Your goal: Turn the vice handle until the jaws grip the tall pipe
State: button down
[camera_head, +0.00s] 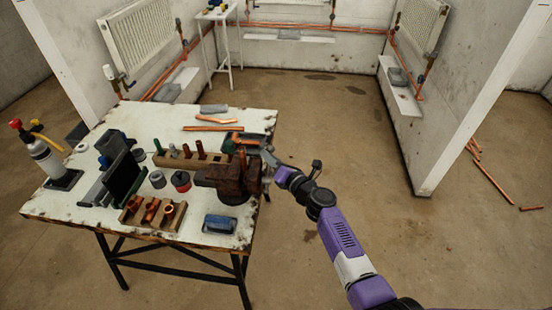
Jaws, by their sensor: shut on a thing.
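The rusty brown vice (228,178) sits at the right edge of the white worktable. A copper pipe (242,154) shows upright at the vice's jaws, seen steeply from above. I cannot tell whether the jaws touch it. My gripper (269,172) is at the right side of the vice, at its handle end, and is shut on the vice handle. The handle itself is small and mostly hidden by my gripper and the vice.
The worktable (150,115) also holds a wooden block with copper fittings (150,212), a blue box (219,224), a red-lidded tin (181,181), loose copper pipes (213,128) and a torch bottle (45,155). Bare floor lies right of the table; a partition wall (470,95) stands beyond.

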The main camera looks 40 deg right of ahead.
jog(key=shift+d+r, duration=0.45)
jog(key=shift+d, duration=0.25)
jog(key=c, duration=1.5)
grip_release()
jog(key=shift+s+a+f, duration=0.1)
jog(key=shift+a+f, duration=0.15)
jog(key=shift+a, duration=0.05)
jog(key=s, duration=0.5)
jog(key=s+a+p, duration=0.1)
jog(key=s, duration=0.1)
jog(key=shift+s+r, duration=0.25)
jog(key=shift+r, duration=0.05)
